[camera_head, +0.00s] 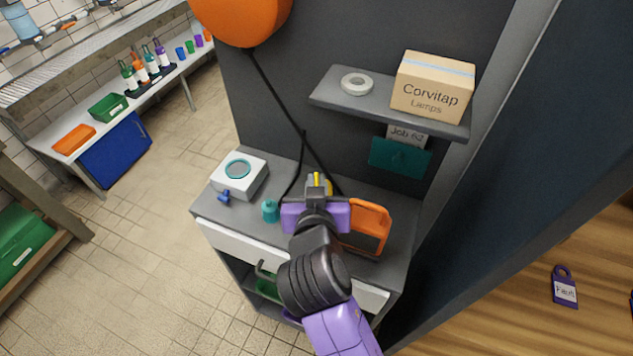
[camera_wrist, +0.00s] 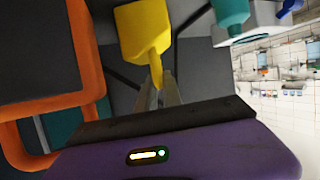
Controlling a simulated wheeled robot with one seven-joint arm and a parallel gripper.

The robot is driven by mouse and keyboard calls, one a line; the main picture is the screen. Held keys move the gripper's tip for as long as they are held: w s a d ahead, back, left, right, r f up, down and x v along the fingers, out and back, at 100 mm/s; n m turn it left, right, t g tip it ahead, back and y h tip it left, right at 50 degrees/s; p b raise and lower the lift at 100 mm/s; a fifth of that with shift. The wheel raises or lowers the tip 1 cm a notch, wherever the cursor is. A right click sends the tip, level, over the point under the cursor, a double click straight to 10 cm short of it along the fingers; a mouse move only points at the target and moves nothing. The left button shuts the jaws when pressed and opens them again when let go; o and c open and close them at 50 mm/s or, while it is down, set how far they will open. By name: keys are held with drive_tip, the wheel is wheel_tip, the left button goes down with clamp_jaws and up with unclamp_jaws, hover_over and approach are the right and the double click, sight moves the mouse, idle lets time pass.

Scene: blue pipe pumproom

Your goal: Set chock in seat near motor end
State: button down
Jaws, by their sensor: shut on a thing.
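My gripper (camera_head: 317,186) is over the grey worktop and shut on the narrow end of a yellow piece. In the wrist view the yellow piece (camera_wrist: 143,32) has a wide block body and a thin stem that runs between my fingertips (camera_wrist: 160,88). It may be the chock; its full shape is partly hidden by my gripper. I cannot tell whether it touches the worktop. I cannot make out a seat or a motor end in either view.
An orange-framed case (camera_head: 369,226) stands close on the right. A teal bottle (camera_head: 270,210) and a white box with a round teal top (camera_head: 239,174) are on the left. A shelf (camera_head: 335,94) with a carton (camera_head: 432,86) is above. A dark cable hangs behind my gripper.

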drive_tip(key=shift+f, duration=0.1)
drive_tip(key=c, duration=1.5)
unclamp_jaws()
